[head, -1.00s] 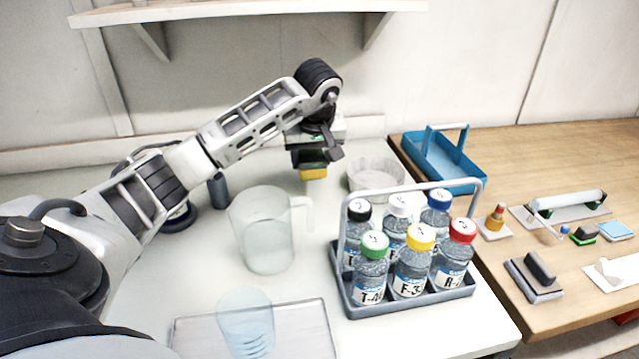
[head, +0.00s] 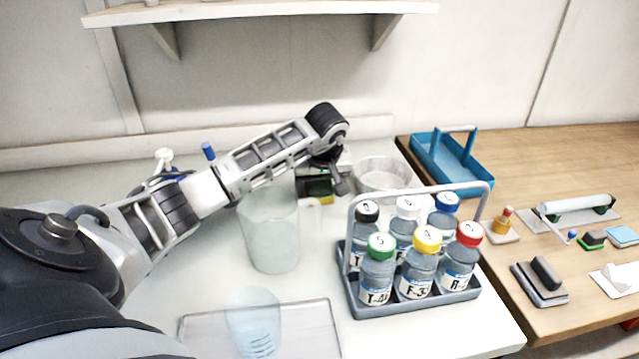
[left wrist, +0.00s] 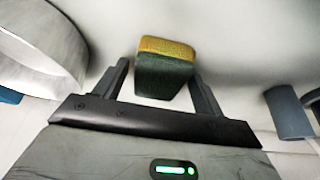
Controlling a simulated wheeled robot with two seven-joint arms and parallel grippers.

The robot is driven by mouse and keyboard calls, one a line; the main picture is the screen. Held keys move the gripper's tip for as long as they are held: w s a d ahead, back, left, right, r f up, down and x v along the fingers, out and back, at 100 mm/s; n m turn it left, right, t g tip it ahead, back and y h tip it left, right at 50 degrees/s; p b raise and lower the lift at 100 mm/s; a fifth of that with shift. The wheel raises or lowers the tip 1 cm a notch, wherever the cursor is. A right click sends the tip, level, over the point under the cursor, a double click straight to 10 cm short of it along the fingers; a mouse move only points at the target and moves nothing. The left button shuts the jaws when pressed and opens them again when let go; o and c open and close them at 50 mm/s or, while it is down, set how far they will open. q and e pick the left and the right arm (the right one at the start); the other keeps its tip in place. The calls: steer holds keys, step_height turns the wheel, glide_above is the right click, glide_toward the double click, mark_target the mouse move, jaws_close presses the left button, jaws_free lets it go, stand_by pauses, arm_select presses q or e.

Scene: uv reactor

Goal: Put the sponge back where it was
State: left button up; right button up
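The sponge (head: 319,190), green with a yellow layer, is at the back middle of the white bench. In the left wrist view, the sponge (left wrist: 165,72) sits between the two fingers of my left gripper (left wrist: 160,78). The fingers are close on either side of it, and I take them as shut on it. In the head view, my left gripper (head: 322,178) points down, low over the bench behind the beaker. I cannot tell whether the sponge touches the bench. My right gripper is not in view.
A clear beaker (head: 270,235) stands just in front of the gripper, and a round dish (head: 382,175) to its right. A bottle rack (head: 410,300) with several capped bottles is front right. A blue tray (head: 440,165) stands on the wooden table. A clear cup (head: 252,325) is in front.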

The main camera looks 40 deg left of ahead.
arm_select(q)
steer(key=shift+d+r, duration=0.1)
steer(key=shift+r, duration=0.45)
steer(key=v, duration=1.1)
steer(key=shift+s+d+r, duration=0.1)
steer(key=shift+s, duration=0.05)
